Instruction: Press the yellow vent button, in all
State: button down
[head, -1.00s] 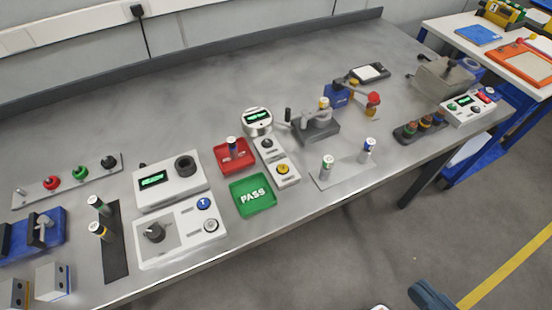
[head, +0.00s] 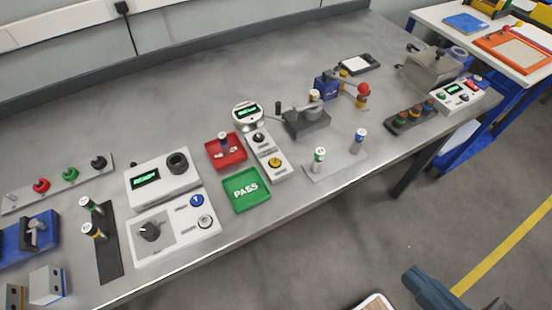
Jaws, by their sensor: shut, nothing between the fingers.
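The yellow button (head: 275,162) sits at the near end of a narrow white panel (head: 267,151) in the middle of the bench. A small dark label lies beside it, too small to read. A black knob (head: 258,138) is on the same panel, farther back. A round gauge with a lit green display (head: 247,115) stands at the panel's far end. Nothing covers the yellow button. My gripper's fingers are not in the picture. Only a dark blue-grey part, probably of my arm, shows at the bottom right, well away from the panel and off the bench.
A red tray (head: 240,158) and a green PASS tray (head: 262,190) lie left of the panel. A stand with two upright cylinders (head: 331,166) is to its right, and a grey fixture (head: 305,128) behind right. White control boxes (head: 150,195) stand farther left. Floor is open in front.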

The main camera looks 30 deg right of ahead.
aim_at(275, 162)
jog(key=j+z, duration=0.15)
jog(key=j, duration=1.3)
jog(key=k, duration=0.05)
